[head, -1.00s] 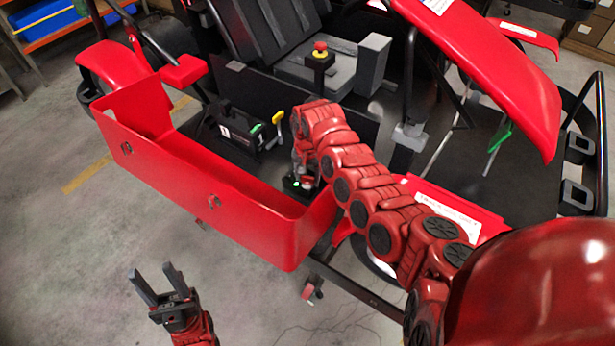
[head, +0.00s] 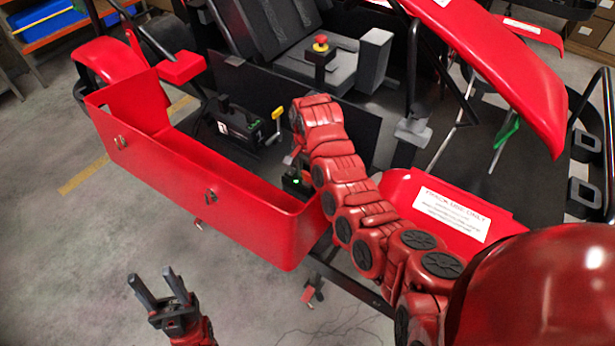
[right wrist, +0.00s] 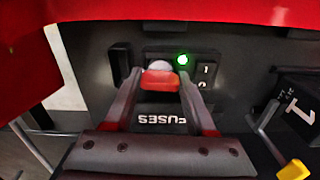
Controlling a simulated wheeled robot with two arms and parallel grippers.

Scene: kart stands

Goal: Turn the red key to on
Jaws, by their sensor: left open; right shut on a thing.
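The red key (right wrist: 160,80) is between the fingers of my right gripper (right wrist: 160,86) in the right wrist view. Its head lies about level across the picture, in front of a pale round lock. A lit green lamp (right wrist: 183,60) is just right of the lock, beside a small plate marked 1 and 0 (right wrist: 205,75). In the head view, my right arm's wrist hides most of this gripper; the black panel box with the green glow (head: 297,181) shows below it. My left gripper (head: 154,281) is open and empty above the floor.
A red side pod (head: 200,190) stands left of the panel. A black box (head: 242,125) with a yellow-handled lever (head: 277,114) is close by. A red emergency button (head: 321,43) is by the seat. A red panel overhangs the key in the wrist view.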

